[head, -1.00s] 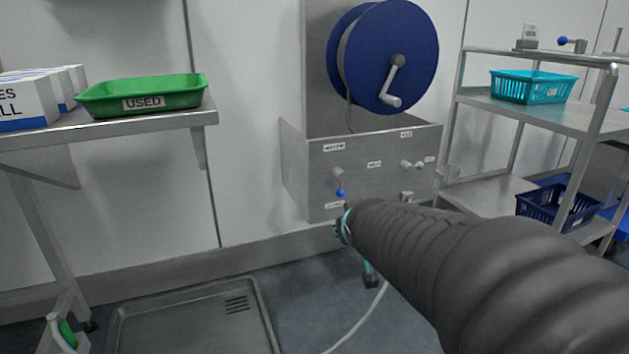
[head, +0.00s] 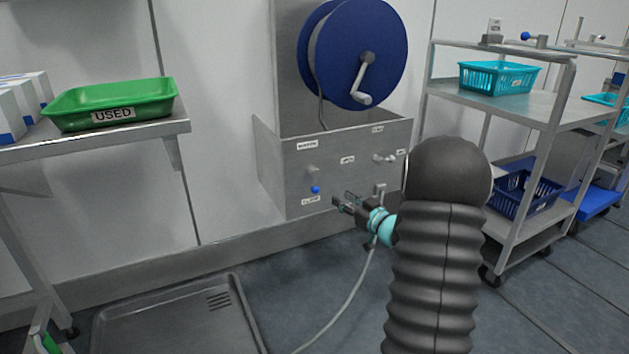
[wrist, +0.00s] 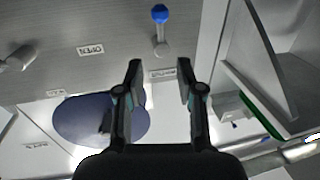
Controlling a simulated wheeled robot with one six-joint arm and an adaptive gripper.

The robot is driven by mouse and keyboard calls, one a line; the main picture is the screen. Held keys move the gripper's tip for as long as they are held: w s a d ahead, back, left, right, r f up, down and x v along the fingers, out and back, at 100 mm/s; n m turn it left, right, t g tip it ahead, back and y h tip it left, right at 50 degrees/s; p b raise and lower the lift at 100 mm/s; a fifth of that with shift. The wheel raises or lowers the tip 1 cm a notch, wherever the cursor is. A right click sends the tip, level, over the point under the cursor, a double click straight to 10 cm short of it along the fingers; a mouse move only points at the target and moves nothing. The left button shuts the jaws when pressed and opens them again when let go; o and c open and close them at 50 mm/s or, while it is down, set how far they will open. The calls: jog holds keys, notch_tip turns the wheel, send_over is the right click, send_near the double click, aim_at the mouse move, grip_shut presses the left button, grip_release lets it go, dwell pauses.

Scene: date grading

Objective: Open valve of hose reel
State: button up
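The hose reel has a blue drum (head: 337,60) above a grey metal box (head: 345,178). On the box front at left is a small valve lever with a blue knob (head: 315,189). The knob hangs below its pivot, just above a label. In the wrist view, which appears upside down, the knob (wrist: 160,14) and the pale lever (wrist: 161,45) show beyond my fingertips, and a label reading OPEN (wrist: 91,49) lies to one side. My gripper (head: 340,203) is open and empty, right of the knob and apart from it. It also shows in the wrist view (wrist: 158,78).
A second handle (head: 385,158) sticks out of the box at right. A pale hose (head: 352,290) runs down to the floor. A shelf rack (head: 545,110) with baskets stands right, and a side table (head: 160,130) with a green USED tray (head: 70,108) stands left. A floor tray (head: 170,325) lies in front.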

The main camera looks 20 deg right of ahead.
aim_at(315, 185)
jog(key=x, duration=1.3)
jog(key=shift+w+a+f, duration=0.1)
jog(key=shift+w, duration=0.25)
grip_shut()
